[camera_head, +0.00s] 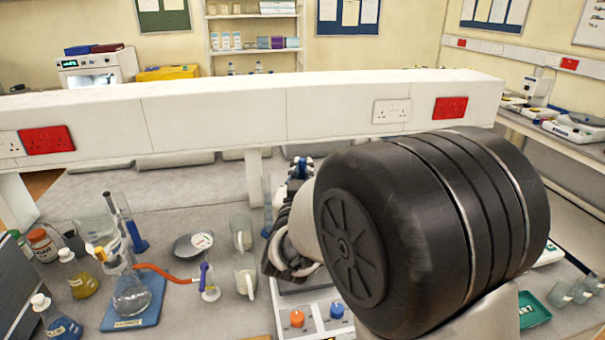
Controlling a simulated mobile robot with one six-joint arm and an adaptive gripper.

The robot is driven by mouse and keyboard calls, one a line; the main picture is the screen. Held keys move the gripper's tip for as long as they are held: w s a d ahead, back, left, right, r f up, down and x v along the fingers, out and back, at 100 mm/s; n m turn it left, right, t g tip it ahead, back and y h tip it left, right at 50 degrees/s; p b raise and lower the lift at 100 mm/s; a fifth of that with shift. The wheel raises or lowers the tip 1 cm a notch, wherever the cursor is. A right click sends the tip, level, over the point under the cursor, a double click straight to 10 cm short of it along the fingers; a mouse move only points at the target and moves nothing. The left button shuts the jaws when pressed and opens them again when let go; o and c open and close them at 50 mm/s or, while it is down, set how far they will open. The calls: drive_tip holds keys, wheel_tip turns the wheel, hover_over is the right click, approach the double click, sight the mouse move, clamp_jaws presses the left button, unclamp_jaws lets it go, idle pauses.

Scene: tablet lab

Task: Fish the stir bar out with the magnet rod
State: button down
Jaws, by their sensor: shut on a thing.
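My gripper (291,268) is in the middle of the view, partly hidden behind my large black arm joint. It is over the back of a stirrer hotplate (316,319) with an orange and a blue knob. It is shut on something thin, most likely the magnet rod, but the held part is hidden. The stir bar is not visible. The hotplate's top is mostly hidden by my arm.
A flask on a blue stand (131,300) with a red hose is at left. Stoppered bottles, one yellow (79,284) and one blue (60,322), crowd the left bench. A white raised ledge (215,115) crosses behind. A green tray (533,309) and small beakers are at right.

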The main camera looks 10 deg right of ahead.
drive_tip(key=shift+r+p, duration=0.8)
drive_tip(key=shift+r, duration=0.7)
drive_tip(key=shift+r+p, duration=2.2)
drive_tip(key=shift+r, duration=1.25)
